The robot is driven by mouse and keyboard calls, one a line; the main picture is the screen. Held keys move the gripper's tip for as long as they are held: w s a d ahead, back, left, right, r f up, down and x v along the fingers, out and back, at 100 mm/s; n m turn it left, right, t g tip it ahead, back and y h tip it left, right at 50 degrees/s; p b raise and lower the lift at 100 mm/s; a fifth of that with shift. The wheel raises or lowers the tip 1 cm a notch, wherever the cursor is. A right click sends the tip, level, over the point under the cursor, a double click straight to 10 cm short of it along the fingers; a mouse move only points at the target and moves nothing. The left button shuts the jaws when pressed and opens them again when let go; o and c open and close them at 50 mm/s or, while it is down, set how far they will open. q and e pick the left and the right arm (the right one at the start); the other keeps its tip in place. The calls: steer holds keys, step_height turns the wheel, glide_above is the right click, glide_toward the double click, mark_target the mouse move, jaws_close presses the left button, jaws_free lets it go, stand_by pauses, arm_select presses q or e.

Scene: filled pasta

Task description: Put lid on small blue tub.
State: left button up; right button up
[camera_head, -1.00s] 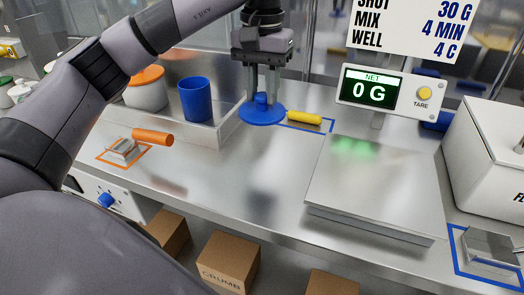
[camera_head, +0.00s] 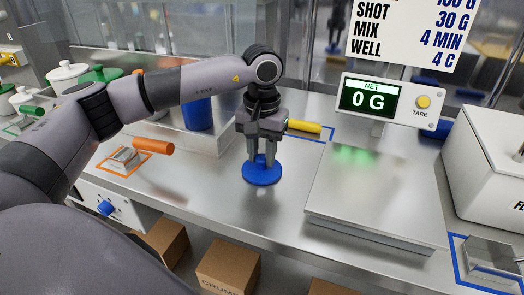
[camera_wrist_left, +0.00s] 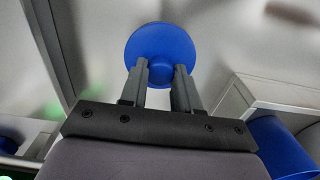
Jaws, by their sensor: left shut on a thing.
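The blue lid (camera_head: 262,174) is a round disc with a knob. My left gripper (camera_head: 262,160) points down and is shut on the knob. In the left wrist view the lid (camera_wrist_left: 160,42) shows beyond the two fingers (camera_wrist_left: 162,76). The lid is over the open counter or close to it; I cannot tell whether it touches. The small blue tub (camera_head: 198,116) stands upright in the shallow tray, left of and behind the gripper. My left arm hides its top. The tub also shows at the lower right of the left wrist view (camera_wrist_left: 284,152). My right gripper is not in view.
The metal tray (camera_head: 205,143) holds the tub. A yellow cylinder (camera_head: 304,127) lies behind the gripper on the right. An orange cylinder (camera_head: 153,147) lies to the left. The scale (camera_head: 372,190) reads 0 G.

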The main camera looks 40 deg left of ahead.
mark_target(262, 157)
arm_select(q)
steer(key=shift+f, duration=0.2)
steer(key=o, duration=1)
steer(key=shift+r, duration=0.1)
steer(key=shift+r, duration=0.25)
step_height(262, 157, up, 12)
steer(key=shift+f, duration=0.15)
